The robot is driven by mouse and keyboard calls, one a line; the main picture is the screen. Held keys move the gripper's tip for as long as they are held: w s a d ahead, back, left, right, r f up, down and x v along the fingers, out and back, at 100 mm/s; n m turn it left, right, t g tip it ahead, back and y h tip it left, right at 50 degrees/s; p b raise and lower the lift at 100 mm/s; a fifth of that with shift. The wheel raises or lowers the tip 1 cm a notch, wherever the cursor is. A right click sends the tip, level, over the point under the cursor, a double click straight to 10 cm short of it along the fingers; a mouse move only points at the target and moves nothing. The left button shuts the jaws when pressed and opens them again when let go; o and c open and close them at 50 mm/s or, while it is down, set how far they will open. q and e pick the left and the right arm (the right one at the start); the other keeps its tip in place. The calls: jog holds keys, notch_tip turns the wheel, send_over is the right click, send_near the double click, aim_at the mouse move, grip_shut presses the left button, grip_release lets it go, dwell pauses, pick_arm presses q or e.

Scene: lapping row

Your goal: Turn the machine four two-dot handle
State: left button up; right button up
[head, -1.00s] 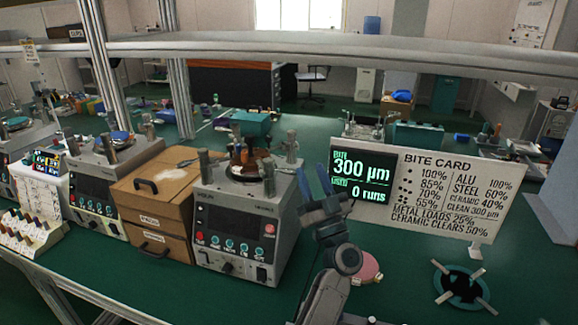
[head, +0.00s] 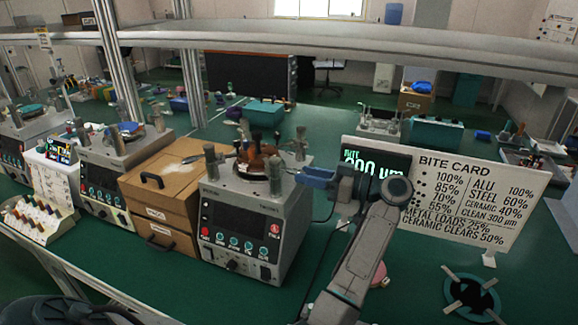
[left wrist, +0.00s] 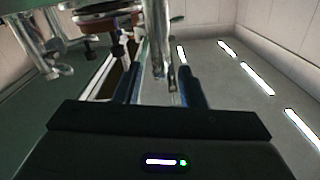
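The nearest lapping machine (head: 240,232), a grey box with a dark front panel, stands left of centre in the head view. Several upright metal posts rise from its top around a round brown-and-red plate (head: 258,160). I cannot read any dot marks on them or a machine number. My left gripper (head: 308,177), with blue fingers, points left at the machine's right upper edge, close to the right post (head: 300,143). In the left wrist view, its two fingers (left wrist: 160,85) are apart, with a metal post (left wrist: 157,50) showing between them; contact is not clear. My right gripper is not in view.
A wooden drawer box (head: 160,190) adjoins the machine's left side; another machine (head: 115,165) stands beyond it. Behind my left arm are a green-lettered display (head: 372,160) and a bite card (head: 470,195). A round teal fixture (head: 470,293) lies at right. A shelf rail (head: 300,38) crosses above.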

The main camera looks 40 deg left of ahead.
aim_at(291, 171)
pick_arm(q)
jog(key=p+x, duration=0.1)
jog(key=x, duration=0.4)
jog(key=shift+a, duration=0.35)
grip_shut()
